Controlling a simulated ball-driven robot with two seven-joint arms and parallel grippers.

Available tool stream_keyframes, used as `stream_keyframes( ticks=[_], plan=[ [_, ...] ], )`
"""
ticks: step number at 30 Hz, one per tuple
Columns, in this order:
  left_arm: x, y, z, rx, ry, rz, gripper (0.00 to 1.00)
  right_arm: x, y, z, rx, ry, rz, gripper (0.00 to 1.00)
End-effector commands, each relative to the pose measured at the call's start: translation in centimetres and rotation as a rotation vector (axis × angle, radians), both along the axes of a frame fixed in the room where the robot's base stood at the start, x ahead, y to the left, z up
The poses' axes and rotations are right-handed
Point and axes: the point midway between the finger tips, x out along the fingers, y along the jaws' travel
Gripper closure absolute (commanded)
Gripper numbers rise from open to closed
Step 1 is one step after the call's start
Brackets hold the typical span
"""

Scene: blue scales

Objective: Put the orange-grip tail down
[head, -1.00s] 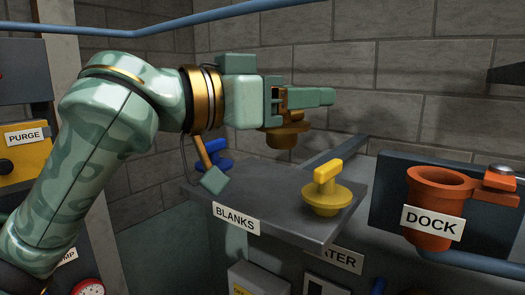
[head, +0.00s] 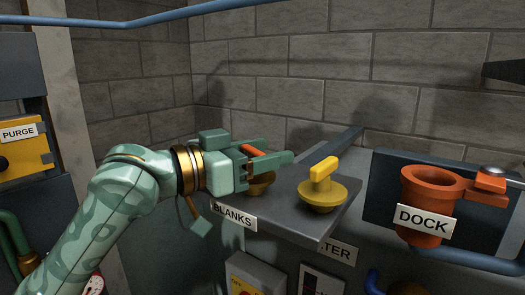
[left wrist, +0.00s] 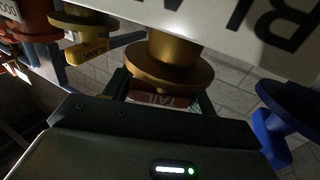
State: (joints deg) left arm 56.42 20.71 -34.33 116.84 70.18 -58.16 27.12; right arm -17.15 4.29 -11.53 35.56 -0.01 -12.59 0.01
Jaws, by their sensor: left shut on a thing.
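My left gripper (head: 270,161) is shut on the orange grip (head: 250,150) of the tail, whose brass body (head: 262,184) hangs below the fingers. The tail is upright at the BLANKS shelf (head: 285,205), left of the yellow-grip blank (head: 322,186). I cannot tell whether its base touches the shelf. In the left wrist view the grip (left wrist: 163,99) reads TAIL and sits between the fingers, under a wide brass flange (left wrist: 170,72). A blue-grip blank (left wrist: 286,122) stands to one side there; my gripper hides it in the head view. My right gripper is not in view.
The orange DOCK cup (head: 428,205) is on the dark panel at the right and looks empty. The yellow-grip blank stands close right of the fingertips. A brick wall (head: 300,80) rises behind the shelf. A yellow PURGE box (head: 22,150) is at far left.

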Motion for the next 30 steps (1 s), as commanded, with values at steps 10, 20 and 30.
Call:
stream_keyframes(
  ticks=[10,20,30],
  plan=[
    [0.0,0.0,-0.2,0.001,0.001,0.000,0.22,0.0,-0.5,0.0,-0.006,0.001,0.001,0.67],
    [-1.5,2.7,-0.2,0.004,-0.002,0.004,0.22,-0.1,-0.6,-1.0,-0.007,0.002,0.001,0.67],
    [-5.3,8.9,-0.2,0.004,0.000,0.005,0.22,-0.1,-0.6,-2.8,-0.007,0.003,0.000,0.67]
  ],
)
